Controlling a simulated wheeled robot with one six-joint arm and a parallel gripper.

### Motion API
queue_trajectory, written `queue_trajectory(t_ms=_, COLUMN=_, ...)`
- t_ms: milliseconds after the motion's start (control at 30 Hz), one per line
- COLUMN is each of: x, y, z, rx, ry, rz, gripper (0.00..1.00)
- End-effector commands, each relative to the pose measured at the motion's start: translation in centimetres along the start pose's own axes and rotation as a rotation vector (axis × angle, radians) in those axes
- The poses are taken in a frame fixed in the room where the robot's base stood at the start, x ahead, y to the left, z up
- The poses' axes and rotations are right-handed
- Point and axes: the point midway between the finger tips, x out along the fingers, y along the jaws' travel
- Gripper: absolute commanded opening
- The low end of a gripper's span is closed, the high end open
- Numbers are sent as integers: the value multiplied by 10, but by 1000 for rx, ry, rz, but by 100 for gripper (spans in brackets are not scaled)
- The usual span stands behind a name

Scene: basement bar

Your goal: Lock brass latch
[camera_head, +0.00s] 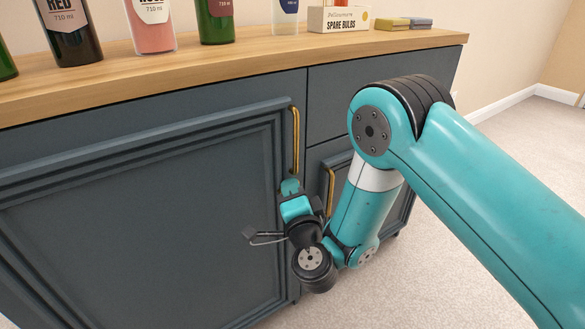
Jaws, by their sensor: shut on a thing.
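My gripper (290,187) is at the right edge of the large blue-grey cabinet door (150,215), just below a long vertical brass handle (295,140). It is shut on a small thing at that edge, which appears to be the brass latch. The gripper hides the latch, so I cannot tell its position. The large door looks closed. A second brass handle (330,190) is on the smaller door to the right, partly behind my arm.
The wooden top (250,60) carries several bottles, a spare bulbs box (338,19) and folded cloths or sponges (403,23) near its right end. A blue-grey drawer front or panel (330,100) is below it. Carpet (470,260) lies open to the right.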

Motion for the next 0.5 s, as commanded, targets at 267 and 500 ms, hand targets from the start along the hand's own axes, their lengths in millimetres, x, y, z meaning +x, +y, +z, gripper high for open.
queue_trajectory(t_ms=267, x=1, y=-5, z=-3, rx=183, ry=4, rz=78, gripper=0)
queue_trajectory(t_ms=500, x=1, y=-2, z=-2, rx=277, ry=4, rz=115, gripper=0)
